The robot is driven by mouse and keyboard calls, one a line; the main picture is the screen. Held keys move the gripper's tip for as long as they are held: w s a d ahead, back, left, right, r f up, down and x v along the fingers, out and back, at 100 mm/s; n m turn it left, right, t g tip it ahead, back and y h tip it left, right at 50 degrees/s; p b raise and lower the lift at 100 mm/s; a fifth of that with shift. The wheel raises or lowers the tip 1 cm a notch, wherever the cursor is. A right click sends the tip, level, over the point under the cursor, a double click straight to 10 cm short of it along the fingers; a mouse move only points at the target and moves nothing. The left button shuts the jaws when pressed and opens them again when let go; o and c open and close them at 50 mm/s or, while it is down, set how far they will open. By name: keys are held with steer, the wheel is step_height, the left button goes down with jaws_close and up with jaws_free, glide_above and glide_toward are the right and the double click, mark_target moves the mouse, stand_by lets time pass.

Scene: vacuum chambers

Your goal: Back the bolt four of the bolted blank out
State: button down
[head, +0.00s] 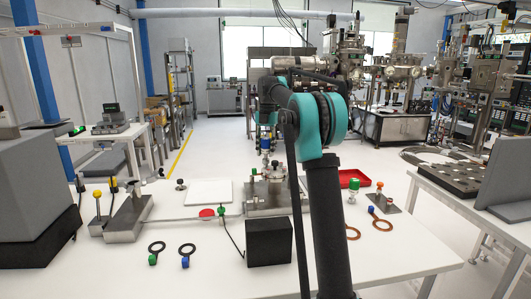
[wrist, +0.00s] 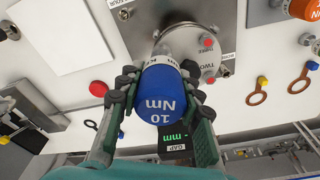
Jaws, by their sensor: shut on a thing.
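My gripper (wrist: 160,95) is shut on a blue-headed torque driver (wrist: 161,98) marked "10 Nm", which stands between the fingers in the wrist view. Its lower end points at the round steel blank (wrist: 228,60), and its tip is hidden, so I cannot tell whether it sits on a bolt. Two red-topped bolts show on the blank, one (wrist: 208,42) near the "THREE" label and one (wrist: 211,78) near the "TWO" label. Bolt four is not identifiable. In the head view the blue driver (head: 265,143) shows above the blank (head: 271,174), partly behind my arm.
A black box (head: 269,243) stands at the table front. A red disc (head: 207,213) and a white sheet (head: 209,191) lie left of the blank. Ring-shaped tools (head: 187,249) lie front left; copper rings (head: 380,223) and a red tray (head: 354,178) are right.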

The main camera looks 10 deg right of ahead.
steer(key=shift+r, duration=0.55)
steer(key=m, duration=0.6)
steer(key=shift+w+a+f+t+y, duration=0.1)
steer(key=shift+t+y, duration=0.2)
steer(key=shift+m, duration=1.6)
steer(key=shift+m, duration=0.4)
steer(key=m, duration=0.3)
steer(key=shift+w+m+t, duration=0.15)
steer(key=shift+m+t, duration=0.25)
steer(key=m, duration=0.3)
steer(key=shift+w+m, duration=0.1)
steer(key=shift+m, duration=0.7)
